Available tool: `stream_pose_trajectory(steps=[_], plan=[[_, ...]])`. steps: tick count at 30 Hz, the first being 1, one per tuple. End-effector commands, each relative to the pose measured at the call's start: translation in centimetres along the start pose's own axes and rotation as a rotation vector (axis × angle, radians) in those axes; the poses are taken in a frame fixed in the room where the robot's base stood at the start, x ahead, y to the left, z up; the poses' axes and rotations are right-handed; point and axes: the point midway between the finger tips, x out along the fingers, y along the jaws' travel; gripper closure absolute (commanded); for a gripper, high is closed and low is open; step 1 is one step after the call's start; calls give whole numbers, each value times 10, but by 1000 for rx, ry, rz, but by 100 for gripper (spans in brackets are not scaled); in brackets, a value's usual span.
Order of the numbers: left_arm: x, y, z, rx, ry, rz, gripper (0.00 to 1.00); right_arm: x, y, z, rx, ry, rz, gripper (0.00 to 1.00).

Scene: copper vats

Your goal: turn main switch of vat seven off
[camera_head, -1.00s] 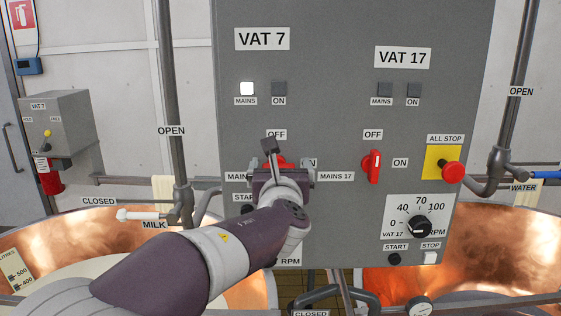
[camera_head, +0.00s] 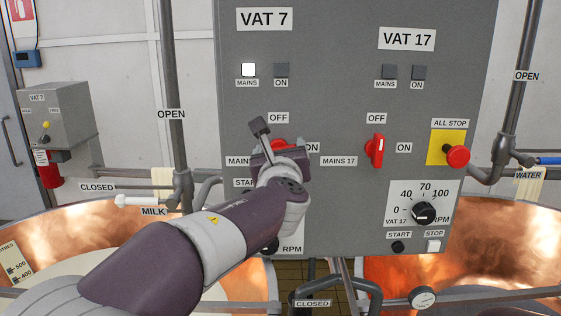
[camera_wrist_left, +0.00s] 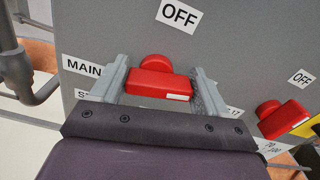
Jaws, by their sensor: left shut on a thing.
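The grey control panel (camera_head: 340,95) carries a VAT 7 sign (camera_head: 264,18) above a lit white MAINS lamp (camera_head: 248,69). The red vat 7 main switch (camera_head: 280,142) sits below the OFF label (camera_head: 278,118), with the ON label (camera_head: 312,147) on its right. My left gripper (camera_head: 281,150) is at this switch and partly hides it. In the left wrist view the switch (camera_wrist_left: 158,84) lies crosswise between my two fingers (camera_wrist_left: 155,90), one at each end. They are shut on it. Its white mark faces right, slightly turned from the panel's level. My right gripper is out of view.
The similar red vat 17 switch (camera_head: 377,150) stands upright close to the right. A red ALL STOP button (camera_head: 457,156) and a speed knob (camera_head: 423,213) lie further right. Pipes flank the panel, with copper vats (camera_head: 490,245) below.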

Motion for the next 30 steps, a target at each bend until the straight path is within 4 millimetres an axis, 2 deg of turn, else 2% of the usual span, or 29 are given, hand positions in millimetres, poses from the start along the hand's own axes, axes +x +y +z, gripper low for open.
stream_pose_trajectory(steps=[1, 9, 30], plan=[[0, 2, -6, -38, -4, 0, 55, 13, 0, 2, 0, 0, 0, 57], [0, 2, -4, -293, -3, -1, 55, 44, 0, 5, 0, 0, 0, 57], [0, 6, -2, -956, -1, -1, 55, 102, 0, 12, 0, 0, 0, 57]])
